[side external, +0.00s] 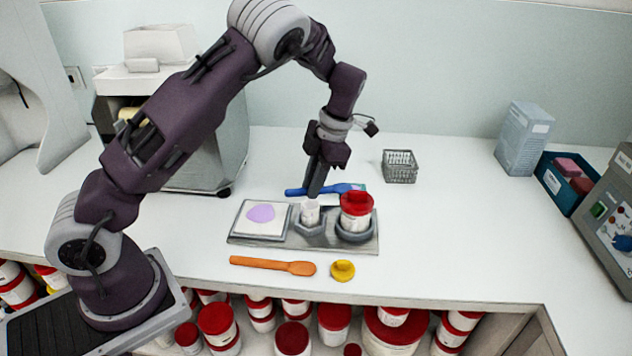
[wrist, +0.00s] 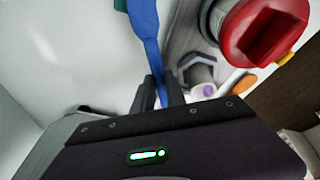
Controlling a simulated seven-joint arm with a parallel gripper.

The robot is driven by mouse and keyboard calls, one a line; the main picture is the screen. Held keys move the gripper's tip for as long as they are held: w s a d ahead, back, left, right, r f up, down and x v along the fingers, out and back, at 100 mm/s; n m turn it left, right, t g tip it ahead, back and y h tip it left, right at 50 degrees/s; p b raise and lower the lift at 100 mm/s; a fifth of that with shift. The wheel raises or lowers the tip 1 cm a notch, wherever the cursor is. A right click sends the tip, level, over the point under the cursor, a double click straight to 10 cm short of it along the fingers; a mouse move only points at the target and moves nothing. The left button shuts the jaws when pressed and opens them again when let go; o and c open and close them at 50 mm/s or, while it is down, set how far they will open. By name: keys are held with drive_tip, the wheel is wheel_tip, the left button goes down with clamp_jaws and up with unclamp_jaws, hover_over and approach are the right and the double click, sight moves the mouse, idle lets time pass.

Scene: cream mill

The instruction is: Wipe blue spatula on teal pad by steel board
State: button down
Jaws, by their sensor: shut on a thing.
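My gripper (side external: 316,190) points down behind the steel board (side external: 285,244) and is shut on the handle of the blue spatula (side external: 330,188). In the wrist view the blue spatula (wrist: 145,22) runs up from between my fingertips (wrist: 160,90), its broad end farthest away. The teal pad (side external: 361,187) shows just beyond the broad end in the side view, mostly covered by it. A teal edge (wrist: 120,5) shows beside the broad end in the wrist view. I cannot tell whether spatula and pad touch.
The board carries a white square with a purple blob (side external: 261,213), a small white cup (side external: 310,211) and a red-lidded jar (side external: 356,211). An orange spatula (side external: 272,265) and yellow lid (side external: 342,270) lie in front. A wire basket (side external: 399,167) stands behind right.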

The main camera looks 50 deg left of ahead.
drive_tip(key=shift+w+d, duration=0.2)
drive_tip(key=shift+w, duration=0.55)
drive_tip(key=shift+r, duration=2.95)
